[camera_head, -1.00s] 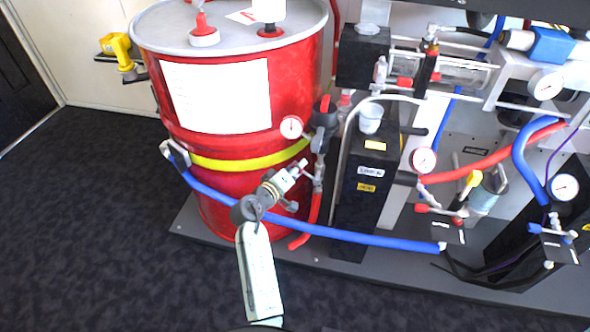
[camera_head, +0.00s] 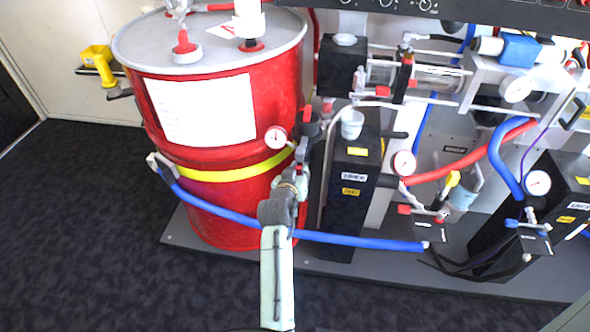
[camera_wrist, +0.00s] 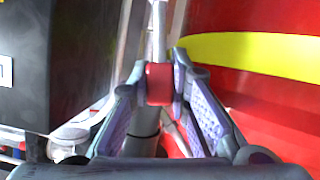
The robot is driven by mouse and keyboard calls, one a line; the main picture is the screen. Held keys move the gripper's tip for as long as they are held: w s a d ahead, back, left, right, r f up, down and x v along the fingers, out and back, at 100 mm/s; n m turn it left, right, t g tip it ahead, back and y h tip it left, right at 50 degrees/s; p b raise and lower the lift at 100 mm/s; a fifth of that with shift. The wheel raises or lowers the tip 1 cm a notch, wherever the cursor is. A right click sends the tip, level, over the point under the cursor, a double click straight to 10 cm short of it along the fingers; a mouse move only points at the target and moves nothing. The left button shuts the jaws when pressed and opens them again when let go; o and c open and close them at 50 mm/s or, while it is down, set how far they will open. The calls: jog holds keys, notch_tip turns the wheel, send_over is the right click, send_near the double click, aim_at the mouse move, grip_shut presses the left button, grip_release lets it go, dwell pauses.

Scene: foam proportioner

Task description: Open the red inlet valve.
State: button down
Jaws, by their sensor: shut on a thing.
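My gripper (camera_head: 298,172) is at the right side of the red drum, at the pipework between the drum and a black box. In the wrist view my gripper (camera_wrist: 160,78) has its two fingers closed on either side of a small red part, which appears to be the handle of the red inlet valve (camera_wrist: 159,84). A grey metal pipe (camera_wrist: 159,35) runs up beyond it. In the head view my gripper hides most of this valve. I cannot tell how far the handle is turned.
The red drum (camera_head: 225,110) with its yellow band stands close on the left. A blue hose (camera_head: 360,241) crosses low near my arm. A black box (camera_head: 345,205) stands close on the right. Gauges and other valves lie further right. The floor at left is clear.

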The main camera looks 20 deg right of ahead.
jog(key=shift+s+d+m, duration=0.15)
jog(key=shift+d+m, duration=0.05)
jog(key=shift+m, duration=0.1)
dwell(0.4)
jog(key=c, duration=1.5)
grip_release()
jog(key=v, duration=1.2)
jog(key=shift+d+r, duration=0.1)
jog(key=shift+c, duration=0.2)
